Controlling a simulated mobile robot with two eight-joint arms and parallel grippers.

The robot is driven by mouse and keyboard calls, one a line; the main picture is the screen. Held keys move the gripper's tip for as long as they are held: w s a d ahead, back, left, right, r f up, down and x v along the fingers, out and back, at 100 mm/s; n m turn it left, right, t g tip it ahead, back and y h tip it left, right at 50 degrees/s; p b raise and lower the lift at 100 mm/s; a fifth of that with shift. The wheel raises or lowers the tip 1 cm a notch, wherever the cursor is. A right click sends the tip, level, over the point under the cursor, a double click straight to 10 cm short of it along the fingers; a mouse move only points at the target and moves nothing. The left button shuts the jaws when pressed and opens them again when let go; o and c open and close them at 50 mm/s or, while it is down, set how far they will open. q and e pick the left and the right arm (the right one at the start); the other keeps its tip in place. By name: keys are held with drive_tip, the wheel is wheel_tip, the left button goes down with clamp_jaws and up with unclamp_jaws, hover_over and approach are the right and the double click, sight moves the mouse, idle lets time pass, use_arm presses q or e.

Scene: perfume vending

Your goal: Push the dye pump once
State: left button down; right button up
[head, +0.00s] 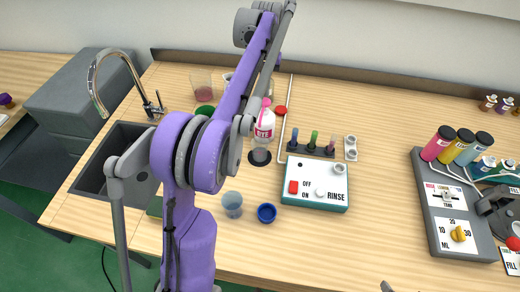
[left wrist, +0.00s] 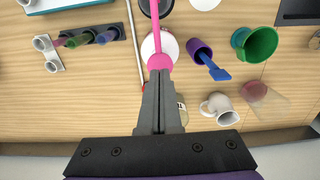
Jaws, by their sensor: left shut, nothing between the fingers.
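The dye pump is a white bottle (head: 264,124) with a pink label and a pink pump head, standing among the items left of the rinse box. In the left wrist view its pink pump head (left wrist: 158,62) and spout show from above. My left gripper (head: 265,96) is shut and empty, pointing down at the pump head. In the left wrist view its closed fingertips (left wrist: 159,74) overlap the pink head; I cannot tell whether they touch it. A small grey tip, likely my right gripper (head: 387,287), shows at the bottom edge of the head view.
The rinse box (head: 316,186) and a rack of coloured tubes (head: 311,149) stand right of the bottle. A clear cup (head: 232,204) and a blue cup (head: 267,213) are in front. A sink (head: 128,180) is left; a dispenser (head: 455,215) stands right.

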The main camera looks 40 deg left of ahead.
use_arm(q)
drive_tip(key=shift+r+p, duration=0.75)
drive_tip(key=shift+r, duration=0.6)
wheel_tip(320, 180, up, 2)
drive_tip(key=shift+r+p, duration=0.25)
drive_tip(key=shift+p, duration=0.4)
drive_tip(key=shift+s+r, duration=0.2)
drive_tip(key=shift+r, duration=0.3)
use_arm(e)
drive_tip(key=shift+t, duration=0.3)
drive_tip(key=r, duration=0.1)
drive_tip(key=w+r, duration=0.1)
drive_tip(key=r, duration=0.3)
drive_tip(key=shift+w, duration=0.4)
use_arm(q)
drive_tip(key=shift+d, duration=0.1)
use_arm(e)
drive_tip(key=shift+f, duration=0.1)
